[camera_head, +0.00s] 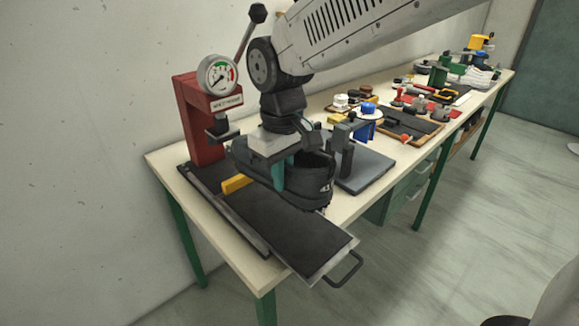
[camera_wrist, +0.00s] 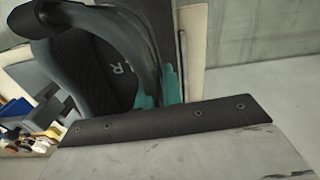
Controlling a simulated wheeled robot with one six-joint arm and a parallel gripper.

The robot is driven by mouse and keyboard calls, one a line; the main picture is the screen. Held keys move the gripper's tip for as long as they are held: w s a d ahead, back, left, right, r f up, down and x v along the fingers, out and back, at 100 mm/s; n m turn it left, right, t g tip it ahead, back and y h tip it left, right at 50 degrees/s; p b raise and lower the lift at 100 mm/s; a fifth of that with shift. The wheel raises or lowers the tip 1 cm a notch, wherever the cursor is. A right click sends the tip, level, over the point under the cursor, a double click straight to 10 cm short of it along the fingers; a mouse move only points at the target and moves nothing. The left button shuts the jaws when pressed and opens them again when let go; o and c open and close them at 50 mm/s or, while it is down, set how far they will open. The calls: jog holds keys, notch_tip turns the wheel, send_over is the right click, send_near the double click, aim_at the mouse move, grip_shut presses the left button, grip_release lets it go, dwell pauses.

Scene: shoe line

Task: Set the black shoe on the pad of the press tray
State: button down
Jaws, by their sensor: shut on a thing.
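The black shoe (camera_head: 318,186) is in my gripper (camera_head: 286,166), whose teal fingers are shut on the shoe's collar. The shoe is over the far part of the press tray (camera_head: 318,278), its heel end toward the right. Whether its sole touches the tray's black pad (camera_head: 275,228) or hangs just above it, I cannot tell. In the wrist view the shoe (camera_wrist: 85,70) shows its open top and an "R" on the insole, with a teal fingertip (camera_wrist: 171,84) at its collar. My gripper hides part of the shoe in the head view.
The red press (camera_head: 198,140) with a round gauge (camera_head: 217,75) stands behind the tray. A yellow block (camera_head: 237,183) is at the tray's left side. A grey fixture (camera_head: 362,172) stands close right of the shoe. The tray's handle (camera_head: 345,270) overhangs the table's front edge.

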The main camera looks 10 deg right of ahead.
jog(key=shift+f, duration=5.25)
jog(key=shift+f, duration=0.45)
jog(key=c, duration=1.5)
grip_release()
jog(key=shift+o, duration=0.2)
